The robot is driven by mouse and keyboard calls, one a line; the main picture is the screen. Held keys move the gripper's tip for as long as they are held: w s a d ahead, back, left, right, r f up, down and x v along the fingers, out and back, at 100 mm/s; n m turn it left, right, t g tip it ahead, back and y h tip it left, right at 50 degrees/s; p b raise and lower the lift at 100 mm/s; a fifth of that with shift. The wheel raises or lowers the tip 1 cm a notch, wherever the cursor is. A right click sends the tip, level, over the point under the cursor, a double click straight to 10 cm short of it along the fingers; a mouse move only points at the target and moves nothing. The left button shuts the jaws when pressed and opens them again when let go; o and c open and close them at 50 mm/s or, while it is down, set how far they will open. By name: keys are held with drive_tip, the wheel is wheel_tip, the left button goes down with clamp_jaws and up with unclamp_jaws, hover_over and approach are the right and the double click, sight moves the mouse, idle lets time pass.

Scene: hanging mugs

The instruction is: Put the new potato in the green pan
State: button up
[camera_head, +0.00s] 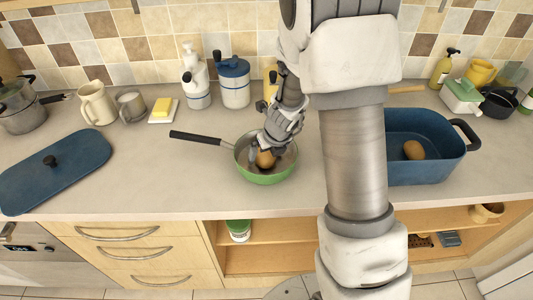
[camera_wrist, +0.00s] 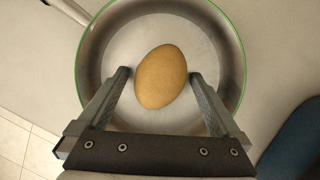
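The green pan (camera_head: 268,180) stands on the counter, its dark handle pointing left. Its green rim also shows in the wrist view (camera_wrist: 241,62). A brown potato (camera_head: 265,159) is within the pan's rim. In the wrist view the potato (camera_wrist: 161,77) lies between my two fingers. My gripper (camera_wrist: 160,75) reaches down into the pan, with a fingertip close against each side of the potato. I cannot tell whether the fingers press on it, or whether it rests on the pan floor. In the head view my gripper (camera_head: 262,152) is partly hidden by my wrist.
A blue dish (camera_head: 440,172) on the right holds another brown potato (camera_head: 413,150); my arm hides its left side. A blue lid (camera_head: 55,170) lies at the left. Mugs (camera_head: 97,103), a butter dish (camera_head: 163,110) and canisters (camera_head: 234,82) stand behind.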

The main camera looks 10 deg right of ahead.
drive_tip(key=s+a+r+n+y+p, duration=0.1)
drive_tip(key=s+r+n+p, duration=0.1)
drive_tip(key=s+r+n, duration=0.45)
drive_tip(key=s+a+r+n+p, duration=0.15)
drive_tip(key=r+n, duration=0.25)
drive_tip(key=r, duration=0.6)
drive_tip(key=s+a+r+n+y+p, duration=0.1)
drive_tip(key=s+r+n+p, duration=0.25)
drive_tip(key=r+n, duration=0.35)
drive_tip(key=s+d+r+n+h, duration=0.1)
drive_tip(key=s+r+n, duration=0.2)
drive_tip(key=s+n, duration=0.3)
drive_tip(key=s+d+r+n+t+h, duration=0.1)
drive_tip(key=s+d+r+n+h, duration=0.1)
drive_tip(key=s+r+n, duration=0.2)
drive_tip(key=s+n+b, duration=0.1)
drive_tip(key=s+n, duration=0.2)
drive_tip(key=n, duration=0.3)
drive_tip(key=shift+d+r, duration=0.2)
drive_tip(key=shift+r, duration=0.1)
drive_tip(key=shift+d, duration=0.1)
